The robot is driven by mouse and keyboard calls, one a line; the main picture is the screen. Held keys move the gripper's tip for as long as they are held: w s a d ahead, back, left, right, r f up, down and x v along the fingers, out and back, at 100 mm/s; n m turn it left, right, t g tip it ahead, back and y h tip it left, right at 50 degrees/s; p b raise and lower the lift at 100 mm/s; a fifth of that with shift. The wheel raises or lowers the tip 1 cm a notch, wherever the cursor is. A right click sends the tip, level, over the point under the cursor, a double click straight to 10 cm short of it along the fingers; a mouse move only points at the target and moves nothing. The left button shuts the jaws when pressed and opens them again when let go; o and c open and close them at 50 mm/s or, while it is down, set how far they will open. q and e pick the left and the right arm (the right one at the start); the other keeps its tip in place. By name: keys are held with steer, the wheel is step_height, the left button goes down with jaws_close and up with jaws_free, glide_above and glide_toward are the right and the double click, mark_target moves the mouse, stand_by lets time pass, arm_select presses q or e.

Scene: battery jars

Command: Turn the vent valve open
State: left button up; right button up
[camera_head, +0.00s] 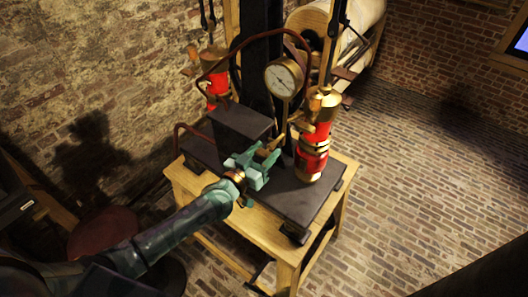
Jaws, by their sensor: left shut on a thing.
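My left gripper (267,157), teal-green, reaches in from the lower left over the dark bench plate. It is shut on a small brass vent valve (280,139) at the foot of the gauge stem, and its fingers partly cover the valve. How far the valve is turned cannot be told. A round white-faced gauge (284,77) in a brass case stands just above. My right gripper is not in view.
A red and brass cylinder (314,143) stands close right of the gripper; another red one (217,86) stands behind left. A dark block (240,122) and reddish hoses lie near. The wooden bench (252,230) has brick floor (420,180) clear to its right.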

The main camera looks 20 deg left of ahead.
arm_select(q)
steer(key=n, duration=0.4)
steer(key=shift+a, duration=0.1)
steer(key=n, duration=0.4)
steer(key=shift+o, duration=0.2)
steer(key=n, duration=0.4)
steer(key=shift+a+f, duration=0.1)
steer(key=shift+f, duration=0.05)
steer(key=shift+f+n+b, duration=0.1)
steer(key=shift+n+b, duration=0.4)
steer(key=shift+n, duration=1.5)
steer(key=o, duration=0.7)
